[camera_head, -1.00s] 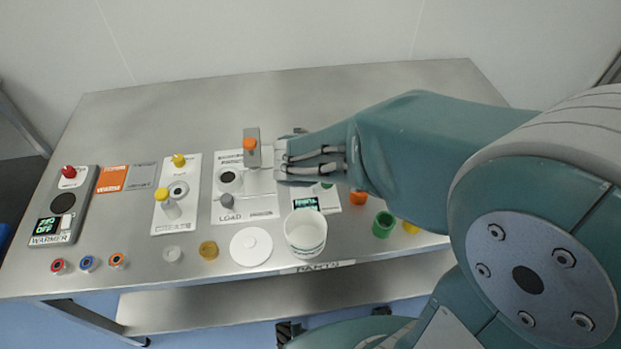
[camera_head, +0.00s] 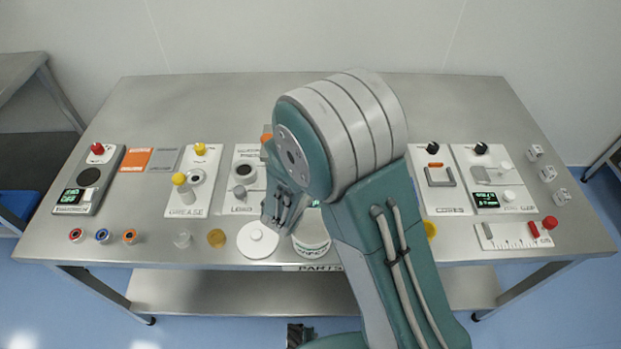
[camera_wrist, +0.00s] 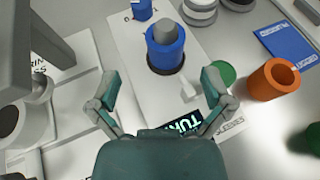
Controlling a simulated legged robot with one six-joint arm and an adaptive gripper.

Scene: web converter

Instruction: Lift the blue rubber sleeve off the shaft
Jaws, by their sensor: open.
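The blue rubber sleeve (camera_wrist: 165,52) sits around a grey shaft (camera_wrist: 162,30) in the wrist view, upright over a dark round opening in a white plate (camera_wrist: 185,95). The shaft's grey top stands out above the sleeve. My gripper (camera_wrist: 160,88) is open and empty, its two fingers spread to either side and on the near side of the sleeve, apart from it. In the head view my arm hides the sleeve, and my gripper (camera_head: 283,210) shows only in part beside the arm.
A grey press frame (camera_wrist: 40,45) stands at left. In the head view a white tub (camera_head: 311,235) and white lid (camera_head: 258,240) stand near the front edge.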

